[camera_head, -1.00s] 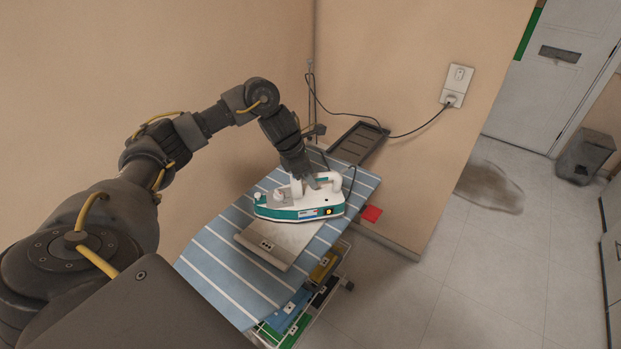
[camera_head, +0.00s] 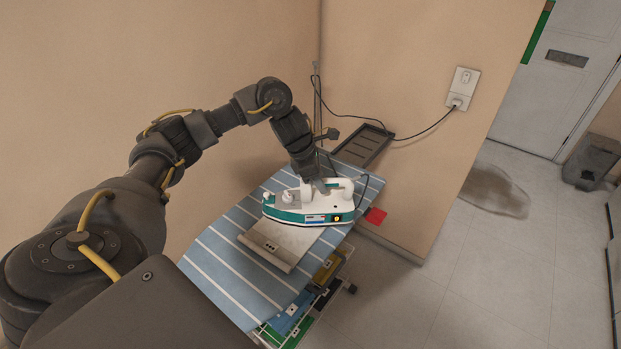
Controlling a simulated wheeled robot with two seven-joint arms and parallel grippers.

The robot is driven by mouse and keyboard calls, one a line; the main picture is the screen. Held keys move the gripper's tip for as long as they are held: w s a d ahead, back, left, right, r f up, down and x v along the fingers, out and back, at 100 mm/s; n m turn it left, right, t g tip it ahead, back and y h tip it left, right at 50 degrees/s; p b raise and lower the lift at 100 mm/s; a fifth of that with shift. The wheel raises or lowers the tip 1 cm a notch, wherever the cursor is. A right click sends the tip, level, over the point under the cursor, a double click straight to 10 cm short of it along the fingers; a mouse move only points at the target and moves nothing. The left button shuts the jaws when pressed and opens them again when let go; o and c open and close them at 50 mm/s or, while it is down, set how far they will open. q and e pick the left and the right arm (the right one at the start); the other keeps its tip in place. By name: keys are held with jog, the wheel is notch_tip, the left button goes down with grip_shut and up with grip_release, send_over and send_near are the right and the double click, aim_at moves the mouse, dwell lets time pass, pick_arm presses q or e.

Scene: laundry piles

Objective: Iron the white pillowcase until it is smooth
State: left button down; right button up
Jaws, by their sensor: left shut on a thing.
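The white pillowcase (camera_head: 282,243) lies on the blue striped ironing board (camera_head: 228,262). It shows as a pale flat piece with small dark marks near its front edge; its far part is hidden under the iron. The white and teal iron (camera_head: 300,213) rests on or just above the pillowcase, and an orange light glows at its rear. My left gripper (camera_head: 318,184) is shut on the iron's handle from above. My right gripper is not in view.
A dark tray (camera_head: 363,145) stands at the board's far end. The iron's cord runs to a wall outlet (camera_head: 459,101). A red piece (camera_head: 375,216) sticks out at the board's right side. A rack with coloured items (camera_head: 328,269) is below. Walls stand left and behind; the floor at right is open.

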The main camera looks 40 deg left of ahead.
pick_arm(q)
jog(key=s+d+f+m+g+b, duration=0.2)
jog(key=s+d+m+g+b, duration=0.3)
jog(key=s+d+m, duration=0.6)
jog(key=d+m+b, duration=0.2)
jog(key=d+m, duration=0.1)
jog(key=m, duration=0.2)
jog(key=shift+s+d+g, duration=0.15)
jog(key=shift+d+g, duration=0.15)
jog(key=shift+g, duration=0.1)
jog(key=shift+f, duration=0.1)
